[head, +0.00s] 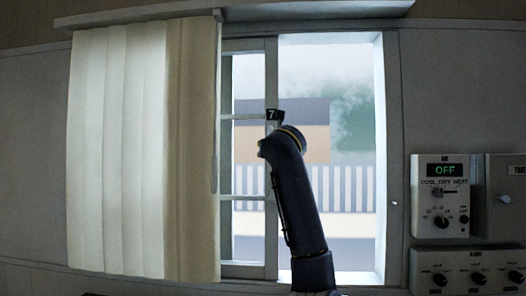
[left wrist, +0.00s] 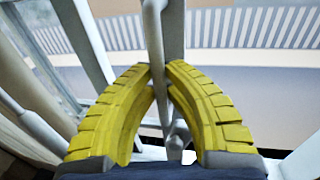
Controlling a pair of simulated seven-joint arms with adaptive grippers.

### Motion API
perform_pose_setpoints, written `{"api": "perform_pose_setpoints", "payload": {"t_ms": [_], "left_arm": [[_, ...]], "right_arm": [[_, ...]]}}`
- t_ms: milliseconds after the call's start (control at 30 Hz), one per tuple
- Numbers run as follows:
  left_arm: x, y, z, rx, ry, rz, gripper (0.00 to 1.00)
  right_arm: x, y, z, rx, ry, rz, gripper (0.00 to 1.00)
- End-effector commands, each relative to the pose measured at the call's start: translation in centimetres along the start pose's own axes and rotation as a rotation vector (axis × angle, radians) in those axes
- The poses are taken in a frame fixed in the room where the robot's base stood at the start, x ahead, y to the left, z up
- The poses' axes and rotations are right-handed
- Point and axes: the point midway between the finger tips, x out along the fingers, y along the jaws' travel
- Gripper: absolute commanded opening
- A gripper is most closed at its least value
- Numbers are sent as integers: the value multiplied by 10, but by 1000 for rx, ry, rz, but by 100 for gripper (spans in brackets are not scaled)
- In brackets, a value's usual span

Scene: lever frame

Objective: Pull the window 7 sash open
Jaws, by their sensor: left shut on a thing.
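The window 7 sash (head: 271,75) is a pale frame with crossbars, standing at the left half of the window, partly behind the curtain. The right half of the window shows no sash bars in front of the outside scene. My left arm rises in front of the sash in the head view and hides its fingers there. In the left wrist view my left gripper (left wrist: 157,70) has its yellow fingers shut around a thin upright grey handle bar (left wrist: 152,30). My right gripper is not in view.
A cream curtain (head: 120,150) hangs over the left side of the window. A control box (head: 440,196) with a green "OFF" display and other knob panels (head: 475,272) are on the wall at the right. Wall between window and boxes is mostly bare.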

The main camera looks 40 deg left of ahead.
Motion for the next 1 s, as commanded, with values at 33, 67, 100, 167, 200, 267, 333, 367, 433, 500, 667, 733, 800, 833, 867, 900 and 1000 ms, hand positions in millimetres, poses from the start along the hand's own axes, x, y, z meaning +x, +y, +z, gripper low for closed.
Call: {"api": "perform_pose_setpoints", "payload": {"t_ms": [33,67,100,167,200,267,333,367,433,500,667,733,800,833,867,900,1000], "left_arm": [[0,-2,0,0,1,-5,0],[0,-2,0,0,1,-8,0],[0,-3,0,0,1,-10,0],[0,-4,0,0,1,-13,0],[0,-4,0,0,0,-14,0],[0,-4,0,0,0,-14,0],[0,-4,0,0,0,-14,0],[0,-4,0,0,0,-14,0],[0,-4,0,0,0,-14,0],[0,-4,0,0,0,-14,0],[0,-4,0,0,0,-14,29],[0,-4,0,0,0,-14,35],[0,-4,0,0,0,-14,35],[0,-4,0,0,0,-14,35],[0,-4,0,0,0,-14,35],[0,-4,0,0,0,-14,35],[-2,-4,0,0,0,-14,35]], "right_arm": [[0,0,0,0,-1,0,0],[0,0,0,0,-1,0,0],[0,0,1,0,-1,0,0],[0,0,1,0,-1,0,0],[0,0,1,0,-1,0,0],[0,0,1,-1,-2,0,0],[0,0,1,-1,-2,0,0],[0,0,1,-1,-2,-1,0],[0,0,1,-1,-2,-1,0],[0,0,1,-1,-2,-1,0],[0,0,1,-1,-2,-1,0],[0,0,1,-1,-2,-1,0],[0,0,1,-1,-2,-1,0],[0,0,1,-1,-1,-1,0],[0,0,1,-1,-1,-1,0],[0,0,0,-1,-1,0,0],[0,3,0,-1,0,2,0]]}}
